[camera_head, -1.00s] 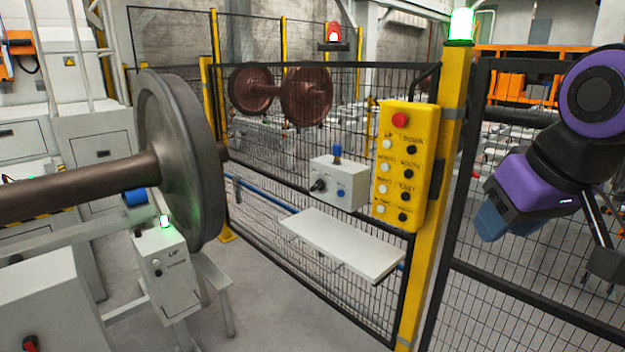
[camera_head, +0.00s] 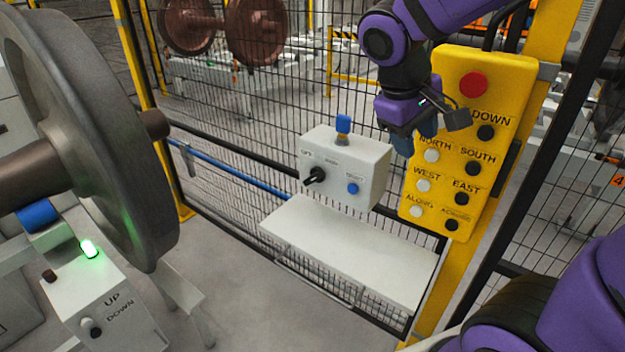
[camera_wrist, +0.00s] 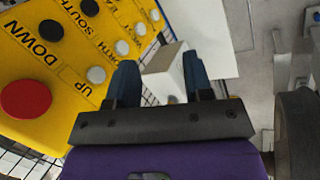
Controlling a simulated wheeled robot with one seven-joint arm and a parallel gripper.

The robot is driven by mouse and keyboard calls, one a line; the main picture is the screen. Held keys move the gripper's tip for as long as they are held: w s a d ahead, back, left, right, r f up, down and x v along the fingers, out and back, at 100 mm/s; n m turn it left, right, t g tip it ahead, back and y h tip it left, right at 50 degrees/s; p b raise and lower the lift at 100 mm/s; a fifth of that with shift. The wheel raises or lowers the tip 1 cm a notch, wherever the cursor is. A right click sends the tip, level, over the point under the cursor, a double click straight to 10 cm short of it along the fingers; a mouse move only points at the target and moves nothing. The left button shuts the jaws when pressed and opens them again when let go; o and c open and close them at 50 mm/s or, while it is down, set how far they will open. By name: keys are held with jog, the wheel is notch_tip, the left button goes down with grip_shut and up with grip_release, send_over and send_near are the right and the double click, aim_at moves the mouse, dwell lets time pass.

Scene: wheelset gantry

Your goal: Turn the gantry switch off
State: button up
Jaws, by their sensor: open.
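A grey-white switch box (camera_head: 362,178) is mounted on the mesh fence. On its front it has a black rotary switch (camera_head: 315,176) at the left and a blue button (camera_head: 352,188) at the right, with small labels too blurred to read. A blue-capped fitting (camera_head: 343,124) stands on top. My gripper (camera_head: 402,142) is above and right of the box, in front of the yellow control panel, pointing down. In the wrist view my gripper (camera_wrist: 160,75) has its blue fingers apart with nothing held; the box (camera_wrist: 166,72) shows beyond and between them. The rotary switch is not clear there.
The yellow panel (camera_head: 496,95) has a red button (camera_head: 473,84) and several direction buttons close to my gripper. A white shelf (camera_head: 350,250) projects below the box. A large wheelset (camera_head: 95,130) and an UP/DOWN box (camera_head: 105,310) stand at the left.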

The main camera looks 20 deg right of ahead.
jog(key=w+a+f+n+h, duration=0.25)
jog(key=w+f+h, duration=0.2)
jog(key=w, duration=0.35)
jog(key=n+t+h, duration=0.6)
jog(key=n+t, duration=0.4)
jog(key=n, duration=0.1)
send_near(310, 181)
jog(key=shift+y, duration=0.25)
jog(key=x, duration=1.1)
jog(key=shift+d+r, duration=0.1)
jog(key=shift+r, duration=0.15)
jog(key=shift+c, duration=0.5)
jog(key=c, duration=0.6)
